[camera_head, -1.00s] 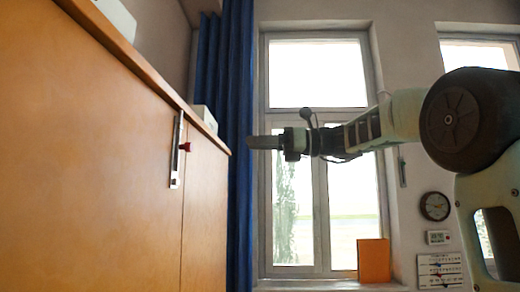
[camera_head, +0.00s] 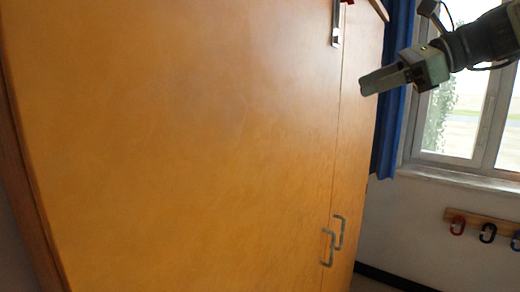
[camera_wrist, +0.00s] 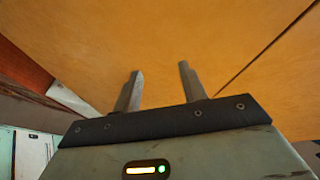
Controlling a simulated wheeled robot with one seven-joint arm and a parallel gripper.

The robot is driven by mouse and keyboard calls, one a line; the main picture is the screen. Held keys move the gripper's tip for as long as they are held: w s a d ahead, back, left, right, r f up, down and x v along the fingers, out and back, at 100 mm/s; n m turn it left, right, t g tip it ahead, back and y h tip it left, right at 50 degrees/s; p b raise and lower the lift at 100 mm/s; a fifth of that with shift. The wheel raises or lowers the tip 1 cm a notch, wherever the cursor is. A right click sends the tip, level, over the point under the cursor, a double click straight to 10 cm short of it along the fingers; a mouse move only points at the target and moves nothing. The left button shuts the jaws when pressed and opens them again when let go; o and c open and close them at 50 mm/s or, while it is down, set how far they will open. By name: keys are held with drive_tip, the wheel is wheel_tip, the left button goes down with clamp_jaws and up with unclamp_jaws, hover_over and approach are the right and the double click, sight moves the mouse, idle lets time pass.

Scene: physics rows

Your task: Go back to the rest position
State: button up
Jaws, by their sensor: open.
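My gripper (camera_head: 366,88) is at the upper right of the head view, in front of the right part of a wooden cabinet (camera_head: 180,140). In the wrist view my gripper (camera_wrist: 158,72) has its two fingers apart with nothing between them. The cabinet front (camera_wrist: 200,30) fills the upper part of that view beyond the fingertips. How far the fingertips are from the cabinet I cannot tell.
Two metal handles, one left (camera_head: 328,248) and one right (camera_head: 339,232), sit low on the cabinet doors. A metal latch (camera_head: 337,24) is at the top. A blue curtain (camera_head: 392,110), a window (camera_head: 455,120) and a rail of coloured hooks (camera_head: 485,228) are at right.

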drive_tip(key=s+a+f+n+g+h+b, duration=0.1)
drive_tip(key=s+a+f+n+g+h, duration=0.2)
drive_tip(key=f, duration=0.4)
drive_tip(key=s+a+f+n+b, duration=0.1)
drive_tip(key=s+a+f+n, duration=0.35)
drive_tip(key=f, duration=0.25)
drive_tip(key=s+a+f+n+g+h, duration=0.2)
drive_tip(key=s+f+n, duration=0.15)
drive_tip(key=f, duration=0.35)
drive_tip(key=s+d+f+n+h+b, duration=0.2)
drive_tip(key=s+f+n+h, duration=0.4)
drive_tip(key=s+f+n, duration=1)
drive_tip(key=shift+s+f+g+b, duration=0.4)
drive_tip(key=shift+s+f, duration=0.2)
drive_tip(key=shift+f, duration=0.15)
